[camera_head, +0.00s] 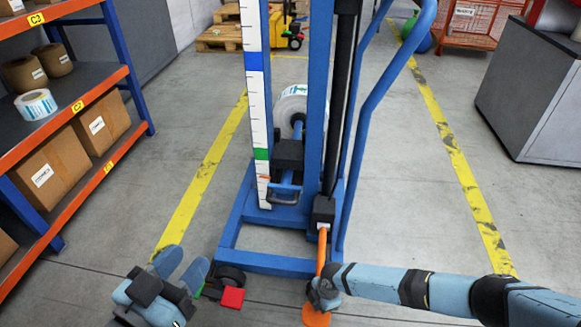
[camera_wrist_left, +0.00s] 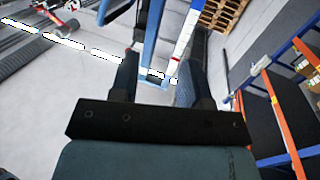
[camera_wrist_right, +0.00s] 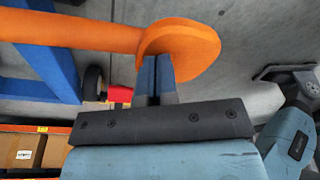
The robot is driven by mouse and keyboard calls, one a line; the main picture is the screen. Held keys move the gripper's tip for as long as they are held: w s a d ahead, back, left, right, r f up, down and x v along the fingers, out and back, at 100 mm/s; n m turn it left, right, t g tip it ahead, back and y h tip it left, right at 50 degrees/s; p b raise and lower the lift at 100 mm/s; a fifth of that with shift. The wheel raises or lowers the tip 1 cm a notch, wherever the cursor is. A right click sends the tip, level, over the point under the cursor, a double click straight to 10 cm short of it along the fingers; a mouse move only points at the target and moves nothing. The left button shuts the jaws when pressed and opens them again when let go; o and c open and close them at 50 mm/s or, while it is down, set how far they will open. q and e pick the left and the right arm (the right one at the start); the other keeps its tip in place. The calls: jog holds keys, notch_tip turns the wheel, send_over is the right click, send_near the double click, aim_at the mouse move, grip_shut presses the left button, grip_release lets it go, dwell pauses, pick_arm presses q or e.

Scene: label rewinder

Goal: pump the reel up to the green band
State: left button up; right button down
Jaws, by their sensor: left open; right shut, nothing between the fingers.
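The reel (camera_head: 292,105), a white label roll, sits on the dark carriage (camera_head: 289,154) of the blue lift. A white scale (camera_head: 252,110) beside it bears a green band (camera_head: 261,154) and a higher blue band (camera_head: 254,61). A small orange mark (camera_head: 265,178) shows just below the green band. The orange pump lever (camera_head: 322,250) points down from the black cylinder foot to an orange disc end (camera_head: 316,317). My right gripper (camera_wrist_right: 158,65) is shut and empty, its fingertips against or very close to the disc; contact is unclear. My left gripper (camera_head: 182,264) is open and empty.
A lift caster and red pedal (camera_head: 232,298) lie between my grippers. An orange and blue shelf (camera_head: 75,100) with boxes and rolls stands left. A grey cabinet (camera_head: 535,95) stands right. The floor between the yellow lines and the lift is clear.

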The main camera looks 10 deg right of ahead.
notch_tip(320, 180, up, 5)
jog(key=p, duration=0.3)
pick_arm(q)
notch_tip(320, 180, up, 10)
jog(key=s+n+t+p, duration=0.1)
jog(key=n+t+p, duration=0.1)
jog(key=p, duration=0.3)
jog(key=shift+s+f+n+t, duration=0.15)
jog(key=shift+s+n+t, duration=0.15)
jog(key=shift+s+t, duration=0.15)
pick_arm(e)
notch_tip(320, 180, up, 6)
jog(key=shift+r, duration=0.2)
jog(key=shift+a, duration=0.15)
